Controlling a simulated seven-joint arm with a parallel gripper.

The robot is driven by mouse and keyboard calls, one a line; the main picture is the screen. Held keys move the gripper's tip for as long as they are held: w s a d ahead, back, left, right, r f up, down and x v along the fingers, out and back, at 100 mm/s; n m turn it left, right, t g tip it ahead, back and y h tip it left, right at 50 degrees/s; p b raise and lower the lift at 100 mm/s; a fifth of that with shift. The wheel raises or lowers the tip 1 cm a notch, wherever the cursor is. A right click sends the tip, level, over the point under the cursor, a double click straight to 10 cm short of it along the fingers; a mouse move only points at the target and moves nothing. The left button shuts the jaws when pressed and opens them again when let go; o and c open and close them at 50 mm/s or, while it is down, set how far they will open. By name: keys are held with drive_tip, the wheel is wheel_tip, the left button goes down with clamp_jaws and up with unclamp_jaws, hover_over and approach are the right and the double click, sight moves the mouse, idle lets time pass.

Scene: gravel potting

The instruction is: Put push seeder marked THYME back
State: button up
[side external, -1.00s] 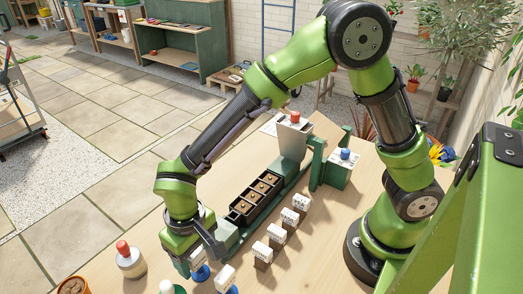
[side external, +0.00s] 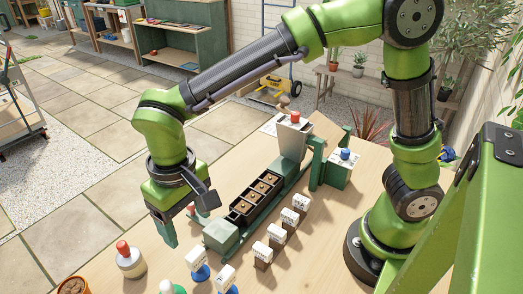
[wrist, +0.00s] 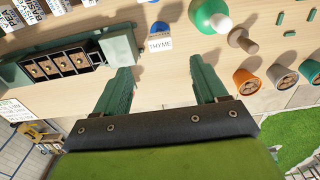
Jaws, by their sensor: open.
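The push seeder marked THYME shows in the wrist view as a white label (wrist: 160,45) with a blue part behind it. In the side view it appears to be the white-and-blue piece (side external: 197,268) on the tabletop, near the end of the green block. My gripper (side external: 183,228) is open and empty, raised above the table and to the upper left of that piece. In the wrist view the fingers (wrist: 163,72) are spread wide, with the THYME label beyond them and apart from them.
A second white-and-blue piece (side external: 227,279) stands close by, beside a row of labelled blocks (side external: 277,236). The black tray (side external: 255,198) lies along the green block (side external: 221,235). Pots (wrist: 247,81) stand right.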

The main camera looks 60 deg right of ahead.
drive_tip(key=s+d+r+m+t, duration=0.1)
drive_tip(key=s+d+r+t, duration=0.1)
drive_tip(key=d, duration=0.5)
drive_tip(key=s+d+r+m+t+y, duration=0.1)
drive_tip(key=d+r, duration=0.3)
drive_tip(key=d, duration=0.4)
drive_tip(key=s+d+r+m+t+y, duration=0.1)
drive_tip(key=s+d+r+m+t, duration=0.1)
drive_tip(key=d, duration=0.5)
drive_tip(key=shift+s+d+r+t, duration=0.25)
drive_tip(key=shift+s+r+t, duration=0.15)
drive_tip(key=shift+s+t, duration=0.6)
drive_tip(key=shift+w, duration=0.1)
